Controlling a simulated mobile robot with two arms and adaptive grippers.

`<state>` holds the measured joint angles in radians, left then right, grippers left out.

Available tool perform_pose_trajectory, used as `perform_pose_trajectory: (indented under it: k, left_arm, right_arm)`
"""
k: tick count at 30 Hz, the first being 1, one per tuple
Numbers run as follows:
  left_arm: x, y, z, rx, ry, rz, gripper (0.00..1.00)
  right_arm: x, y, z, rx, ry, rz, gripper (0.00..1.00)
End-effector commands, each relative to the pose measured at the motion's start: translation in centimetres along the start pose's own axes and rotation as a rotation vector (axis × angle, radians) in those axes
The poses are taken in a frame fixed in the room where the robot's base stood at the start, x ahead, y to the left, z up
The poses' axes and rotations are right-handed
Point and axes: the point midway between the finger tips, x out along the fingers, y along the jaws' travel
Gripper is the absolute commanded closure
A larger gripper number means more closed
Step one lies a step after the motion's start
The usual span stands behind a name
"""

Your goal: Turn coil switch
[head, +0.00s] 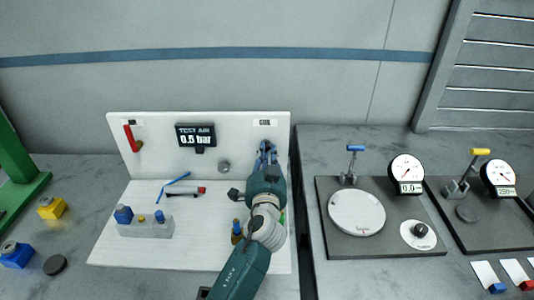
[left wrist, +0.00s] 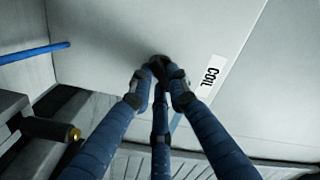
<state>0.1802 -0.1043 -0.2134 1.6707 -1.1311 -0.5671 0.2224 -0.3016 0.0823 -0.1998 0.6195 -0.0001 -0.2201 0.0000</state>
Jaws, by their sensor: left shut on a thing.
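The coil switch (left wrist: 158,60) is a small dark knob on the white upright panel, below and beside the COIL label (left wrist: 210,76). In the head view the label (head: 265,122) is at the panel's upper right, and my arm and gripper largely cover the switch. My left gripper (head: 266,150) reaches up to the panel there. In the left wrist view the blue fingers of my left gripper (left wrist: 158,73) converge and are shut on the coil switch, whose turn angle I cannot tell. My right gripper is not in view.
The white panel (head: 225,125) also carries a red lever (head: 131,138), a TEST AIR display (head: 196,135) reading 0.5 bar and a grey knob (head: 223,167). A grey block with blue parts (head: 145,226) stands on its base. Dial gauges (head: 406,168) stand on the right bench.

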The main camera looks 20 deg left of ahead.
Motion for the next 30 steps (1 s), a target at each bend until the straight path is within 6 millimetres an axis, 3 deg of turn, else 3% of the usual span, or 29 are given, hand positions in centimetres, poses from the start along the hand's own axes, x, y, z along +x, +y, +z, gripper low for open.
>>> perform_pose_trajectory:
  k: [14,15,18,26,30]
  left_arm:
    - [0.1,-0.2,0.0,0.018,0.0,-0.004,1.0]
    - [0.1,-0.2,0.0,0.018,0.0,-0.004,0.8]
    - [0.1,-0.2,0.0,0.018,0.0,-0.003,0.65]
    - [0.0,-0.1,0.0,0.017,0.0,-0.001,0.65]
    - [-1.1,0.0,0.0,0.015,0.0,0.0,0.65]
  right_arm:
    - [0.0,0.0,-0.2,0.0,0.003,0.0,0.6]
    - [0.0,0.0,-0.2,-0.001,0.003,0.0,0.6]
    - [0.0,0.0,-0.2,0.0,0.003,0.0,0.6]
    - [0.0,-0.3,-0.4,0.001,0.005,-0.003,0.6]
    - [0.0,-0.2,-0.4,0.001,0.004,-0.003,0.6]
